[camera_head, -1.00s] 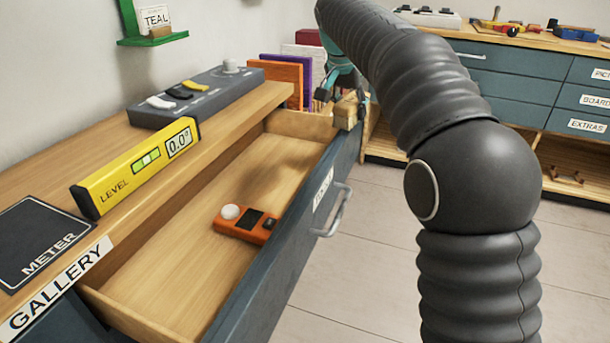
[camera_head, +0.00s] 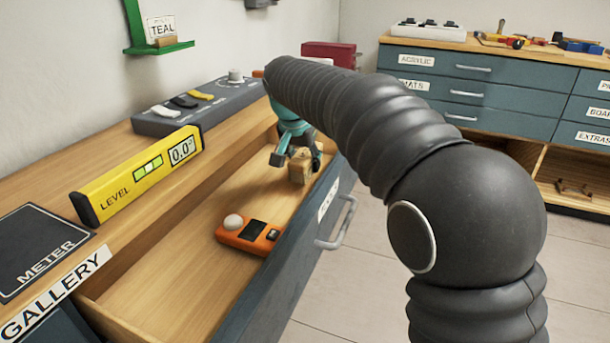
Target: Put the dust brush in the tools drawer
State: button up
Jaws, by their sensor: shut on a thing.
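My gripper (camera_head: 297,157) is at the far end of the open drawer (camera_head: 165,285), pointing down. It is shut on a small tan, wooden-looking block, which I take to be the dust brush (camera_head: 300,170). The brush shows over the drawer's far part, close to its front panel. I cannot tell whether it touches the drawer floor. The fingers hide part of it. The drawer has a wooden inside, a blue-grey front, a white label too slanted to read and a metal handle.
An orange device (camera_head: 248,235) with a white knob lies in the drawer. On the worktop left of it are a yellow level (camera_head: 140,172), a grey switch box (camera_head: 195,103) and a black meter plate (camera_head: 38,245). A labelled cabinet (camera_head: 480,90) stands behind. My arm covers the right.

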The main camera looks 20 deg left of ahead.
jog(key=shift+f, duration=1.7)
jog(key=shift+f+b, duration=0.1)
jog(key=shift+b, duration=0.2)
jog(key=o, duration=1.1)
jog(key=p+v, duration=0.1)
jog(key=v, duration=1.1)
jog(key=shift+p, duration=0.3)
